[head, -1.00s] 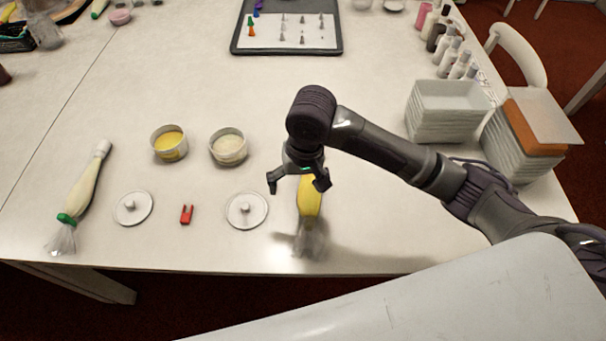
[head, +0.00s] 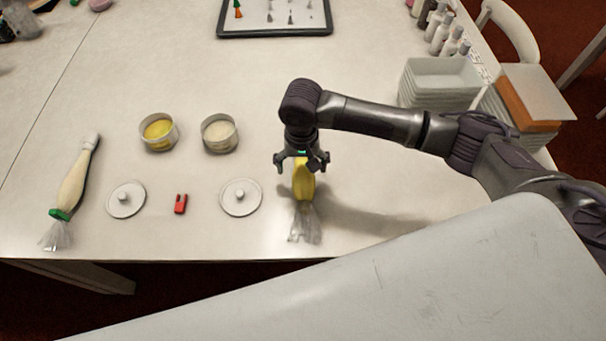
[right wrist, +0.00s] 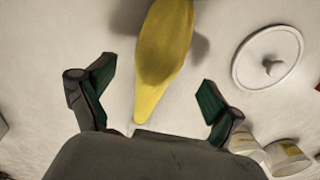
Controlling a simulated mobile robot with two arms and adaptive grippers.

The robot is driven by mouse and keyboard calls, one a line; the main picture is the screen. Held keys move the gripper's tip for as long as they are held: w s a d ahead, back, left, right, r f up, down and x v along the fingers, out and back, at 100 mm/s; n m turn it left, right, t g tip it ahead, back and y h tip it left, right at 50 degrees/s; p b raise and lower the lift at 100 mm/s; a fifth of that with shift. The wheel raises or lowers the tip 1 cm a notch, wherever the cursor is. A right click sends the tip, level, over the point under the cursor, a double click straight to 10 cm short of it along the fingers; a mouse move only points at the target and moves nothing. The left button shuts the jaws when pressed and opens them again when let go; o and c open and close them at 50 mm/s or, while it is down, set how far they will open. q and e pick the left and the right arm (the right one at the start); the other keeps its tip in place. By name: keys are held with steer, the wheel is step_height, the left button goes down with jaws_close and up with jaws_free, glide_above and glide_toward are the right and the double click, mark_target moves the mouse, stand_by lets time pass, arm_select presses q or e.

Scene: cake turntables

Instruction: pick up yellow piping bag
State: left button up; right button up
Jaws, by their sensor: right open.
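The yellow piping bag (head: 304,184) lies on the table near its front edge, its clear crumpled end toward that edge. It also shows in the right wrist view (right wrist: 165,45), with its narrow end between the fingers. My right gripper (head: 302,167) is open above the bag, with one finger on either side. In the right wrist view the open fingers (right wrist: 158,98) stand apart from the bag, with gaps on both sides. The bag's far end is hidden under the gripper in the head view. My left gripper is not in view.
A cream piping bag (head: 73,188) with a green tie lies at the left. Two tins (head: 220,134), two white lids (head: 240,198) and a small red clip (head: 181,204) lie between. White containers (head: 437,84) stand at the back right. Table right of the yellow bag is clear.

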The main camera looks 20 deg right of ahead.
mark_target(303, 171)
step_height(303, 171, down, 4)
steer(key=shift+s+d, duration=0.1)
steer(key=shift+s, duration=0.05)
steer(key=c, duration=0.8)
steer(key=shift+r, duration=0.1)
steer(key=shift+r, duration=0.6)
step_height(303, 171, up, 3)
steer(key=s+r, duration=0.2)
steer(key=s, duration=0.1)
steer(key=s+d+r, duration=0.1)
steer(key=s+r, duration=0.1)
steer(key=s, duration=0.2)
steer(key=s+d+r, duration=0.1)
steer(key=s+r, duration=0.1)
steer(key=s, duration=0.2)
steer(key=shift+s+r, duration=0.25)
steer(key=shift+r, duration=0.15)
steer(key=shift+o, duration=1.1)
steer(key=shift+c, duration=1.1)
